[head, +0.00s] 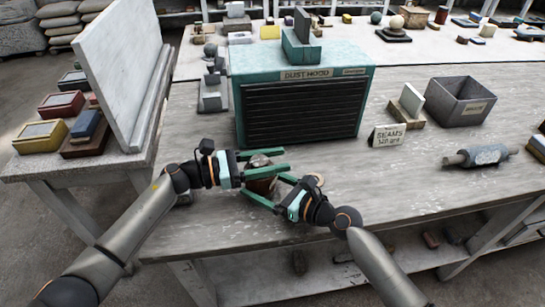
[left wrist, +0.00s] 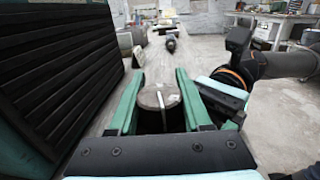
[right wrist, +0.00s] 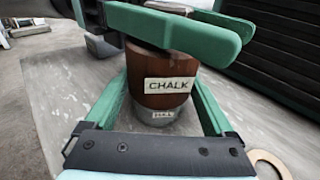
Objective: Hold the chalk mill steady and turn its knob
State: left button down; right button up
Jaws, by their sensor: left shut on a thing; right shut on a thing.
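The chalk mill (head: 262,187) stands upright near the table's front edge. In the right wrist view its brown wooden body (right wrist: 175,68) has a "CHALK" label and a grey lower part with a second small label. Its grey round knob (head: 259,161) is on top; the left wrist view shows the knob (left wrist: 158,96) with a white mark across it. My left gripper (head: 279,161) has its green fingers shut on the knob from the left. My right gripper (head: 262,190) is shut around the body, lower down, from the right. The fingers hide parts of the mill.
A teal dust hood (head: 303,108) with black slats stands right behind the mill. A pale ring (head: 318,180) lies close to my right gripper. A "BEAMS" sign (head: 388,136), a grey bin (head: 460,108) and a grey roller (head: 480,156) are further right. The front right tabletop is clear.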

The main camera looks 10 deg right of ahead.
pick_arm(q)
jog(key=shift+s+f+m+g, duration=0.1)
jog(key=shift+s+m+g, duration=0.1)
jog(key=shift+m+g, duration=0.7)
jog(key=shift+s+m+g, duration=0.15)
jog(key=shift+m+g, duration=0.35)
jog(key=shift+g, duration=0.8)
jog(key=shift+s+g, duration=0.15)
jog(key=shift+g, duration=0.35)
jog(key=shift+c, duration=1.7)
grip_release()
jog(key=shift+m, duration=0.3)
jog(key=shift+a, duration=0.15)
jog(key=v, duration=1.1)
jog(key=shift+a+r, duration=0.3)
jog(key=shift+a, duration=0.1)
